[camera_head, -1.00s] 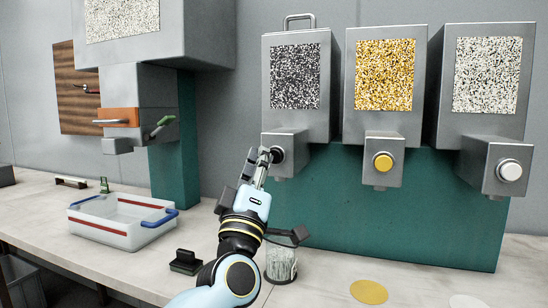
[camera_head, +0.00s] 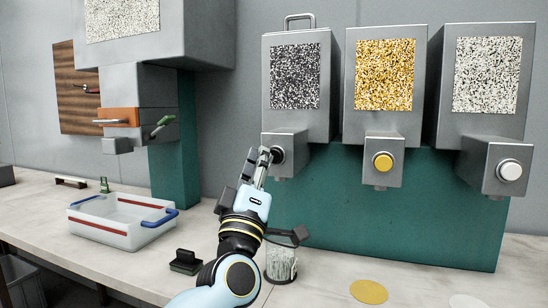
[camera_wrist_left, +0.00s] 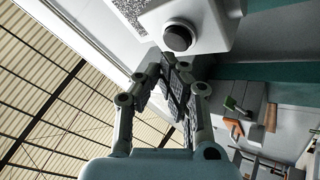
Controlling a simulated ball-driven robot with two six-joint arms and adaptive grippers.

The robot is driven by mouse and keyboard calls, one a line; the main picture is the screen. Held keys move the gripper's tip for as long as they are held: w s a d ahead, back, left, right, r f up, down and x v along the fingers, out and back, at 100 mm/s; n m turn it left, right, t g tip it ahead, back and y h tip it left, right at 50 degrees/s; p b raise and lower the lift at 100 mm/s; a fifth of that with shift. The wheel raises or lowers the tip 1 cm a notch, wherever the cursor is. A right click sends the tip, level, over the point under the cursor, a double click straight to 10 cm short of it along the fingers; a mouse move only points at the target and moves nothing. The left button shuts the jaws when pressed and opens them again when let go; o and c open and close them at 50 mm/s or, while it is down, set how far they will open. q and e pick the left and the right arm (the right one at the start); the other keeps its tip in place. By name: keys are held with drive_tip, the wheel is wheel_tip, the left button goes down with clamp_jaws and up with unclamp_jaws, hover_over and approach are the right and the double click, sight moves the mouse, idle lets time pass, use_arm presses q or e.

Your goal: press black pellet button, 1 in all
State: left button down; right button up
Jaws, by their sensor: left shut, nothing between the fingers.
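The black pellet button (camera_head: 277,155) sits on the front of the left dispenser's nozzle box, below a window of black and white pellets (camera_head: 295,76). My left gripper (camera_head: 261,158) is shut and empty, with its fingertips at the left edge of the button. In the left wrist view the black button (camera_wrist_left: 178,37) shows as a round dark cap on a pale housing, and the shut fingers (camera_wrist_left: 175,62) lie just below it. I cannot tell whether they touch it. A clear cup (camera_head: 281,263) stands below that nozzle, partly hidden by my arm. My right gripper is not in view.
Dispensers with a yellow button (camera_head: 383,162) and a white button (camera_head: 509,170) stand to the right. A yellow disc (camera_head: 369,292) lies at front right.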

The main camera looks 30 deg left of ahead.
use_arm(q)
drive_tip(key=shift+w, duration=0.15)
drive_tip(key=shift+w+a, duration=0.15)
drive_tip(key=shift+w, duration=0.15)
drive_tip(key=shift+w+a, duration=0.1)
drive_tip(key=shift+w, duration=0.35)
idle(1.0)
idle(0.4)
drive_tip(key=shift+s+d+p, duration=0.25)
drive_tip(key=shift+s+p, duration=0.1)
drive_tip(key=shift+s, duration=0.55)
drive_tip(key=s, duration=0.2)
drive_tip(key=s+d, duration=0.1)
drive_tip(key=s, duration=0.2)
drive_tip(key=shift+d+p, duration=0.1)
drive_tip(key=shift+p, duration=0.25)
drive_tip(key=shift+w, duration=0.1)
